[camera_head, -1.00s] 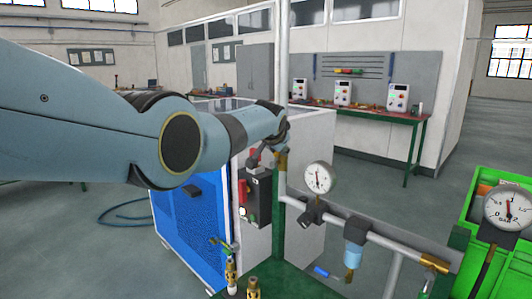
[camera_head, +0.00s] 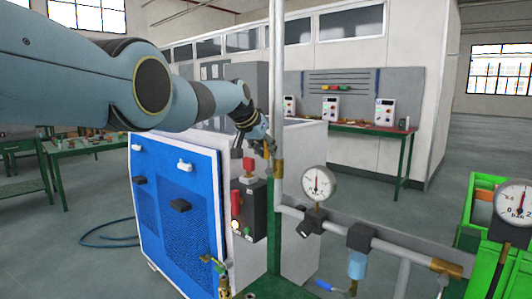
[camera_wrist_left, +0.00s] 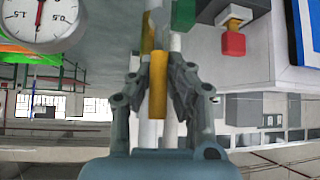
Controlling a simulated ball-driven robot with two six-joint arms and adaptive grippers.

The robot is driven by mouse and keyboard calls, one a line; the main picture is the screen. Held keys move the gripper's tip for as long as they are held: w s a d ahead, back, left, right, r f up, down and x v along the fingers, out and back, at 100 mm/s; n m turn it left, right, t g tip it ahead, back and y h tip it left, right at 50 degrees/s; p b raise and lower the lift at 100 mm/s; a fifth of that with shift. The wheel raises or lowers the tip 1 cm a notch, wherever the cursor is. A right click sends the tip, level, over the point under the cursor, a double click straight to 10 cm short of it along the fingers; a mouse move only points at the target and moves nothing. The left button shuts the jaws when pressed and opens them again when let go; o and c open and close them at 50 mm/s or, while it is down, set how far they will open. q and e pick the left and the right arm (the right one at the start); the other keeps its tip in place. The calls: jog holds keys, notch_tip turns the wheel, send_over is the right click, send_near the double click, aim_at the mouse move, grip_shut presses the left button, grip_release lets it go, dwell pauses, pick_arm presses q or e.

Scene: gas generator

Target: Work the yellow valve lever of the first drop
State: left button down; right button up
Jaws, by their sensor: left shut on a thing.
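The yellow valve lever (camera_wrist_left: 158,85) shows in the left wrist view between the two fingers of my left gripper (camera_wrist_left: 158,92), which are closed on it from both sides. In the head view my left gripper (camera_head: 262,138) is at the upright pipe (camera_head: 277,80), just above a brass fitting (camera_head: 278,172). The lever is mostly hidden there by the fingers and is hard to make out. My right gripper is in neither view.
A pressure gauge (camera_head: 319,184) stands on the pipe just right of the grip. A blue-fronted cabinet (camera_head: 175,215) with a red knob (camera_head: 249,168) stands left of it. A green crate (camera_head: 480,215) and a second gauge (camera_head: 515,205) are at the right.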

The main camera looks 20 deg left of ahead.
pick_arm(q)
jog(key=shift+s+d+f, duration=0.15)
jog(key=shift+f, duration=0.2)
jog(key=c, duration=1.2)
grip_release()
jog(key=shift+r, duration=0.15)
jog(key=shift+c, duration=0.2)
jog(key=shift+r, duration=0.1)
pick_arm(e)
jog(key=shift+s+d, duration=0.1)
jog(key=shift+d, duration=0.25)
pick_arm(q)
jog(key=shift+r, duration=0.1)
jog(key=shift+s+a+r, duration=0.2)
jog(key=shift+a+r, duration=0.05)
jog(key=shift+r, duration=0.15)
jog(key=v, duration=1)
jog(key=shift+s+r, duration=0.15)
jog(key=shift+s, duration=0.25)
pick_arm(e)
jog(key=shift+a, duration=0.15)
